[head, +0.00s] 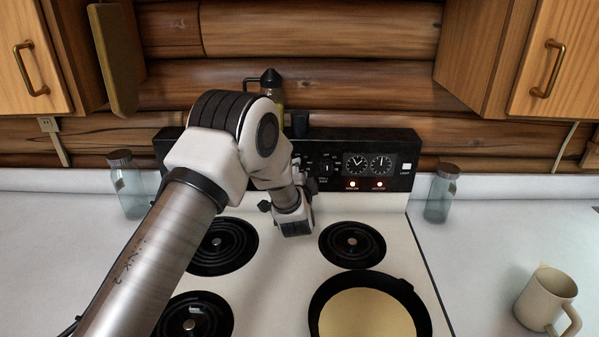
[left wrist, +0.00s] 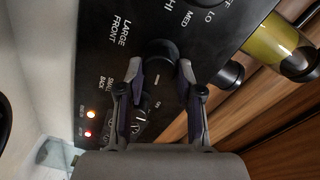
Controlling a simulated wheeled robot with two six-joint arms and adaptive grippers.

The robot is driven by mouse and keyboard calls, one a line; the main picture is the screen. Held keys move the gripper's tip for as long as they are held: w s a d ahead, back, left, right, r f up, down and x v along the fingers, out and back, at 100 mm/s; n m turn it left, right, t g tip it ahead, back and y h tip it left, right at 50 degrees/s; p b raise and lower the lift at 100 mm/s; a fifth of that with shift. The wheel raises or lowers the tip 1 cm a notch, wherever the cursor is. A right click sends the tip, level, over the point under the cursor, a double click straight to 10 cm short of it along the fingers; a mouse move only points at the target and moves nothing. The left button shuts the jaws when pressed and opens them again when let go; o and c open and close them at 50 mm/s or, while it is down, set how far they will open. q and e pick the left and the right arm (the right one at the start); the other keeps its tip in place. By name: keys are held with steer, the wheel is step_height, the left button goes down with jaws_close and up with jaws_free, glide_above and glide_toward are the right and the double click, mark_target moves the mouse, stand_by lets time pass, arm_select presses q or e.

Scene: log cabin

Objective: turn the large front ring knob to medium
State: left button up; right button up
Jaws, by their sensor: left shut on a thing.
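The stove's black control panel (head: 400,150) stands behind the burners. My left arm reaches across the stove to it, and the wrist hides part of the panel in the head view. In the left wrist view, my left gripper (left wrist: 158,72) is shut on a round black knob (left wrist: 161,50), one finger on each side. The label LARGE FRONT (left wrist: 121,31) is printed beside it. The marks HI, MED and LO (left wrist: 188,18) show nearby on the panel. I cannot tell which mark the knob points to. My right gripper is in neither view.
A pan (head: 368,310) with yellow contents sits on the front right burner. The back right burner (head: 352,244) is bare. Glass jars (head: 438,195) flank the stove, and a beige mug (head: 546,300) stands on the right counter.

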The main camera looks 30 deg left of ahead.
arm_select(q)
steer(key=o, duration=0.9)
steer(key=shift+w+a+r, duration=0.1)
steer(key=shift+r, duration=0.1)
steer(key=shift+o, duration=1.3)
steer(key=shift+f, duration=0.1)
steer(key=shift+a+f, duration=0.1)
steer(key=shift+a, duration=0.05)
steer(key=v, duration=1.2)
steer(key=shift+w, duration=0.1)
